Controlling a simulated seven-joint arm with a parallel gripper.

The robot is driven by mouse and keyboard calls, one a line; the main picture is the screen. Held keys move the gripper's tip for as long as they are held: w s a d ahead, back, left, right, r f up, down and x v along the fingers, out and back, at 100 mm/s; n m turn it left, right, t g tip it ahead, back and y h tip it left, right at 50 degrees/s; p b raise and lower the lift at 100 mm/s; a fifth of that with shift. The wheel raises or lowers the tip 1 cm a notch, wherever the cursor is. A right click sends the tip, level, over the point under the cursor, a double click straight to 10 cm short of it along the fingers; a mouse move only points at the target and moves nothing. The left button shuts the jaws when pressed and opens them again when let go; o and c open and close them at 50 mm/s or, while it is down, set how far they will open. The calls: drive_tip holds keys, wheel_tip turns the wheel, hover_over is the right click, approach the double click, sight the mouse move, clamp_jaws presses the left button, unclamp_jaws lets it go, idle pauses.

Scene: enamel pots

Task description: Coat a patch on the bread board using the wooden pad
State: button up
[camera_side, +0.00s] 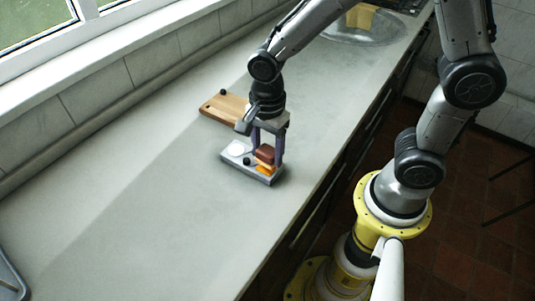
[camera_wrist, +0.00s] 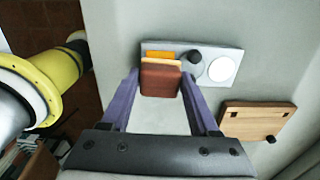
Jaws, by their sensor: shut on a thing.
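The wooden pad, a reddish-brown block (camera_side: 265,151), is between the fingers of my gripper (camera_side: 266,156). In the wrist view the pad (camera_wrist: 160,80) fills the gap between the two purple fingertips (camera_wrist: 160,74), and my gripper is shut on it. The pad is over one end of a grey tray (camera_side: 238,168), beside an orange patch (camera_wrist: 161,54); I cannot tell whether it touches the tray. The bread board (camera_side: 226,108) lies flat behind the tray in the side view and at the lower right in the wrist view (camera_wrist: 252,122). No coated patch can be made out on it.
A small dark round thing (camera_side: 223,92) is at the board's far corner. A sink (camera_side: 362,28) lies farther along the counter. The counter (camera_side: 130,180) left of the tray is clear.

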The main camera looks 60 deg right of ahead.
sight(267, 150)
drive_tip(key=shift+r, duration=2.45)
